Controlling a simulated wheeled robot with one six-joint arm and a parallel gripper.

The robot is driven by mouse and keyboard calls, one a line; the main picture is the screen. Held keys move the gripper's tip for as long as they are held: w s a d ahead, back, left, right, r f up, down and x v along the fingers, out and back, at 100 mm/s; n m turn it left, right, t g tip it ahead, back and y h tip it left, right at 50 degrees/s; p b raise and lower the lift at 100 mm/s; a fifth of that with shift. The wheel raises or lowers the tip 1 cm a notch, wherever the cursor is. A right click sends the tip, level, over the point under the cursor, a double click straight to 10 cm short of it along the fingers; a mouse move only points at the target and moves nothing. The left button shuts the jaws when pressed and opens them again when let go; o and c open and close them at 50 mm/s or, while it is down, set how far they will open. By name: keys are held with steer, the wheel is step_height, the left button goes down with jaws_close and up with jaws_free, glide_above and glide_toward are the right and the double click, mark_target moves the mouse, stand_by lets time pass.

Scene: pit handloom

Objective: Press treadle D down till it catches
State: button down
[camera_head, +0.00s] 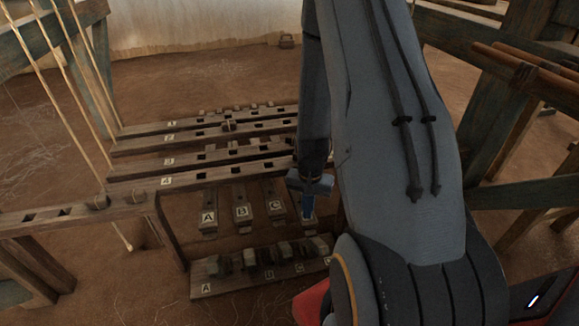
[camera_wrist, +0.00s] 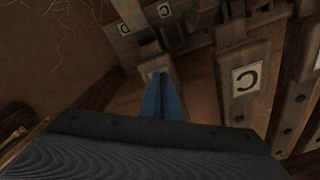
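Treadle D (camera_head: 311,226) is the rightmost of the row of wooden treadles, after treadles A (camera_head: 209,218), B (camera_head: 242,214) and C (camera_head: 275,208). My gripper (camera_head: 308,213) hangs over treadle D and hides its label. In the wrist view the blue fingers (camera_wrist: 162,78) lie close together with nothing between them. Their tips overlap the wooden end of treadle D (camera_wrist: 154,62); I cannot tell whether they touch it. Treadle C (camera_wrist: 245,85), with its lettered plate, is to the right in that view.
A lettered wooden rail (camera_head: 230,288) with several dark blocks stands in front of the treadles. Slotted beams (camera_head: 215,174) run behind them. Upright cords (camera_head: 72,75) stand at the left, and timber framing (camera_head: 505,100) at the right. Bare floor lies at the lower left.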

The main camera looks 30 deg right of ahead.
steer(key=shift+w+f+b, duration=0.2)
steer(key=shift+f+b, duration=0.35)
steer(key=shift+f, duration=1.25)
steer(key=shift+r, duration=0.1)
steer(key=r+p, duration=0.5)
steer(key=shift+s, duration=0.2)
